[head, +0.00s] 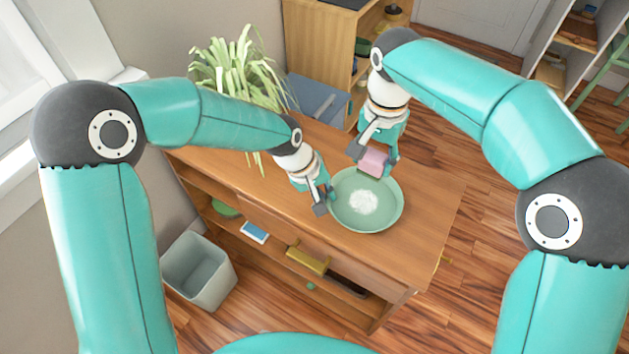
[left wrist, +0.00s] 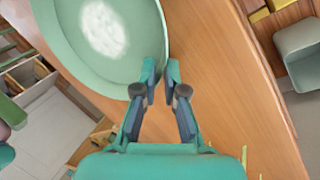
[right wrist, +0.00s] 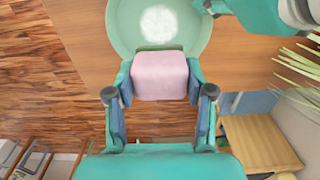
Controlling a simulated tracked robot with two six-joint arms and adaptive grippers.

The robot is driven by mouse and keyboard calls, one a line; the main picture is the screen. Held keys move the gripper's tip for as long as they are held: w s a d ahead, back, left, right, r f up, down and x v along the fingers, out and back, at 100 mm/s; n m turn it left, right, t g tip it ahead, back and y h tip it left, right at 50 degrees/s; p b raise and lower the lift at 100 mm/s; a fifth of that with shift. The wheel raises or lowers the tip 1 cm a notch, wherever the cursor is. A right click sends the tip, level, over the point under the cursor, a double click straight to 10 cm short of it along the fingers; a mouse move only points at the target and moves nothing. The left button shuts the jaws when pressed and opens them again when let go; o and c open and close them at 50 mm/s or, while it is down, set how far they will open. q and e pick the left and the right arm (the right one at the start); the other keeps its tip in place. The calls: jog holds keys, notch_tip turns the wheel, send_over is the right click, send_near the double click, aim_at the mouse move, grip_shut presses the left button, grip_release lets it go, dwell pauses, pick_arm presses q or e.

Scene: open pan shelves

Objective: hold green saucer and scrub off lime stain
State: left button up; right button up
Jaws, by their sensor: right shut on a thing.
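The green saucer (head: 380,217) lies on the wooden table with a white, blotchy lime stain (head: 363,202) in its middle. It also shows in the left wrist view (left wrist: 75,45) and the right wrist view (right wrist: 125,25). My left gripper (head: 326,203) is at the saucer's left rim. In the left wrist view its fingertips (left wrist: 161,68) stand slightly apart, with the rim at the gap; I cannot tell whether they touch it. My right gripper (head: 372,155) is shut on a pink sponge (head: 375,163), which also shows in the right wrist view (right wrist: 160,75). The sponge is by the far rim, apart from the stain.
A potted plant (head: 235,70) with long leaves is at the table's back left. A blue-grey box (head: 318,98) stands behind the table. A grey bin (head: 198,270) is on the floor at left. Shelves below the table hold a yellow item (head: 308,259). The tabletop right of the saucer is clear.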

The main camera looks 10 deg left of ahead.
aim_at(369, 172)
dwell(0.4)
dwell(1.4)
notch_tip(369, 172, down, 4)
jog(key=shift+a+f, duration=0.1)
jog(key=shift+a, duration=0.05)
dwell(0.3)
jog(key=shift+f, duration=2.5)
jog(key=shift+s, duration=0.1)
